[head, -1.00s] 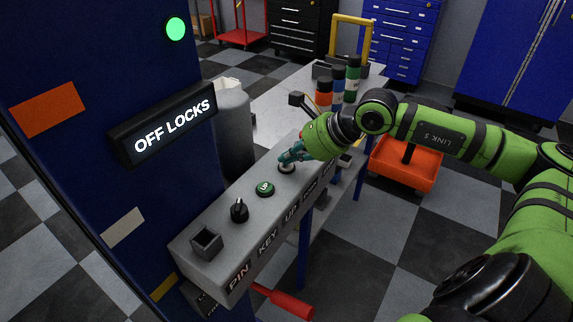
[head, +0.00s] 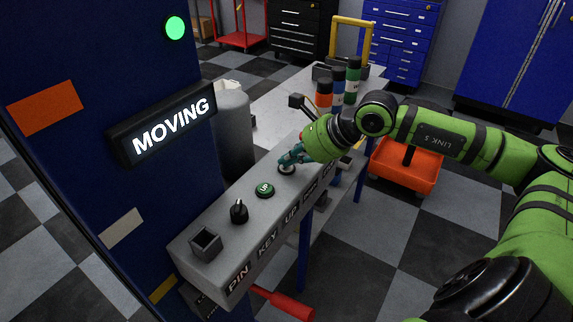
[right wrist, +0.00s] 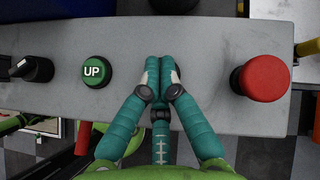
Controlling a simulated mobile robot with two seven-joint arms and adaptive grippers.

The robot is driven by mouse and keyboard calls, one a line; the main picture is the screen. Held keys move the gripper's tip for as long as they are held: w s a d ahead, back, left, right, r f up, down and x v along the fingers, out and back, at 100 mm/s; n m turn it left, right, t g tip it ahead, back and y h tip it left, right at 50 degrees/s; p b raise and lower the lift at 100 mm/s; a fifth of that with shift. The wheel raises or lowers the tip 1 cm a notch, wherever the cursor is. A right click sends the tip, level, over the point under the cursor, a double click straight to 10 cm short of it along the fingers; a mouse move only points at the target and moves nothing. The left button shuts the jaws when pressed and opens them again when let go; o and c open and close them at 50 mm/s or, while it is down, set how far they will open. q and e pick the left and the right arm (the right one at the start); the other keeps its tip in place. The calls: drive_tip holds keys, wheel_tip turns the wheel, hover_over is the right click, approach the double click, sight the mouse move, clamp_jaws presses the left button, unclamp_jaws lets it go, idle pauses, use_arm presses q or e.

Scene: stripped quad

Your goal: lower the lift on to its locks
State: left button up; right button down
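The lit sign (head: 172,127) on the blue post reads "MOVING", with a green lamp (head: 175,28) lit above it. The grey control panel (head: 222,228) carries a green UP button (head: 264,190), a black key switch (head: 239,211) and a square pin socket (head: 206,243). My right gripper (head: 288,160) is shut, its fingertips down on a round control (head: 286,170) beyond the UP button. The fingers hide most of that control. In the right wrist view the fingertips (right wrist: 162,62) meet between the UP button (right wrist: 96,71) and a red mushroom button (right wrist: 262,78). My left gripper is out of view.
Several bottles (head: 338,84) stand on the bench behind my right wrist. A grey cylinder (head: 233,130) stands beside the post. A red handle (head: 284,302) sticks out below the panel. An orange tray cart (head: 405,166) stands on the checkered floor at the right.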

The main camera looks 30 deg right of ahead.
sight(290, 168)
idle(0.4)
drive_tip(key=shift+r+p, duration=0.3)
drive_tip(key=shift+r, duration=0.5)
drive_tip(key=shift+r, duration=0.15)
drive_tip(key=shift+r+p, duration=1.45)
drive_tip(key=shift+r, duration=0.95)
